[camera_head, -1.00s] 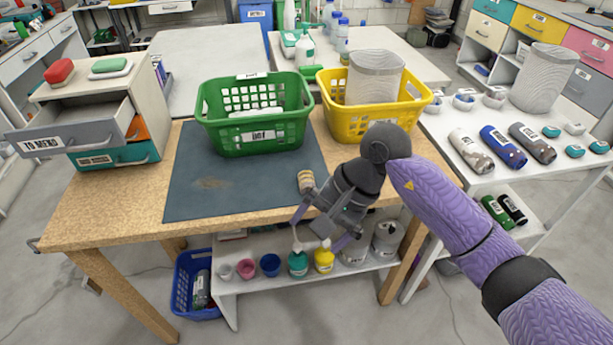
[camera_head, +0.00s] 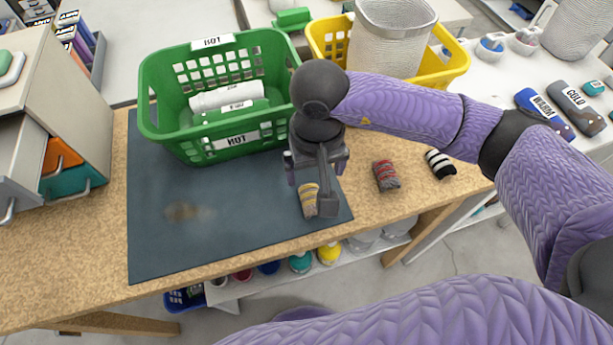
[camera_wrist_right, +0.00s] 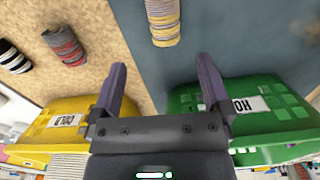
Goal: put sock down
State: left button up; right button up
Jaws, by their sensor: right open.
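A yellow and grey striped sock (camera_head: 309,199) lies on the dark mat (camera_head: 160,240) near its right edge; it also shows in the right wrist view (camera_wrist_right: 163,22). My right gripper (camera_head: 316,173) points down just behind the sock in the head view, partly hidden by its own wrist. In the right wrist view its two fingers (camera_wrist_right: 163,84) are spread wide with nothing between them, and the sock lies beyond the tips, apart from them. A red and grey sock (camera_head: 386,176) and a black and white sock (camera_head: 440,163) lie on the bare wood to the right. My left gripper is not in view.
A green basket marked HOT (camera_head: 235,143) with rolled cloths stands at the back of the mat. Drawers (camera_head: 75,182) stand at the left.

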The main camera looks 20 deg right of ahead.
aim_at(313, 196)
jog(key=f, duration=0.2)
jog(key=f+b, duration=0.1)
jog(key=f, duration=0.2)
jog(key=f+b, duration=0.1)
jog(key=f, duration=0.1)
jog(key=shift+s+a+f, duration=0.25)
jog(key=shift+s+f, duration=0.1)
jog(key=shift+f, duration=0.15)
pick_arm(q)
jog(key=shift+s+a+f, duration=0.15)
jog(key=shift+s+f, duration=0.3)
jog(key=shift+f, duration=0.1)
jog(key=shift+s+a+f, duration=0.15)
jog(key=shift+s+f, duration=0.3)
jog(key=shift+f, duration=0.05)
pick_arm(e)
jog(key=c, duration=0.7)
grip_shut()
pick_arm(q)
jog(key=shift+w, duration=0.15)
